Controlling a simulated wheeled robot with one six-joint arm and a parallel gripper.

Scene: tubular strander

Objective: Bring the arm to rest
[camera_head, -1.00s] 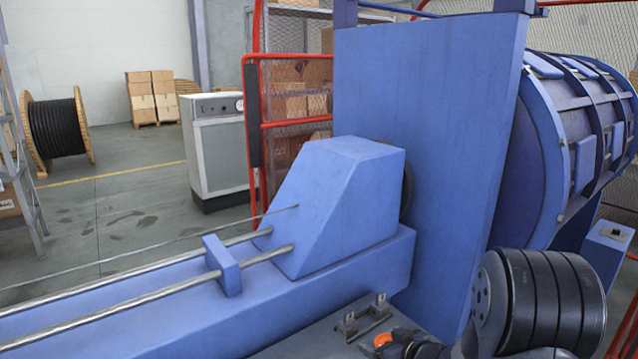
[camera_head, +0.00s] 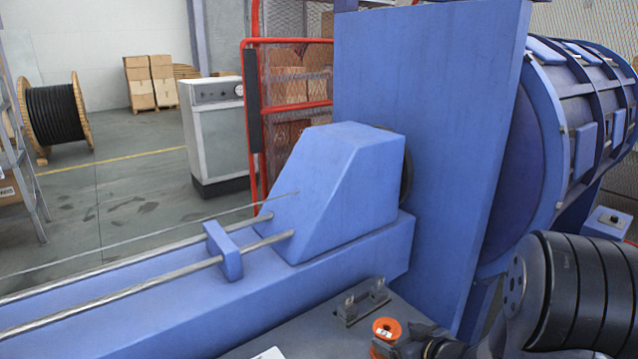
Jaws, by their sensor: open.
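My arm shows at the lower right as a thick black ribbed link (camera_head: 590,290) with a grey joint. It stands in front of the blue machine's drum end in the picture. My gripper is not seen in the head view; the arm runs out of the picture at the bottom and right edges. Dark parts at the bottom edge, beside a small orange ring (camera_head: 386,328), are too cut off to tell what they are.
The blue strander fills the middle: bed with rods (camera_head: 130,320), sloped housing (camera_head: 340,190), upright plate (camera_head: 420,130) and drum (camera_head: 590,130). A dark grey surface (camera_head: 300,338) carries a metal bracket (camera_head: 362,303). A grey cabinet (camera_head: 218,140), cable reel (camera_head: 57,115) and red fence stand behind.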

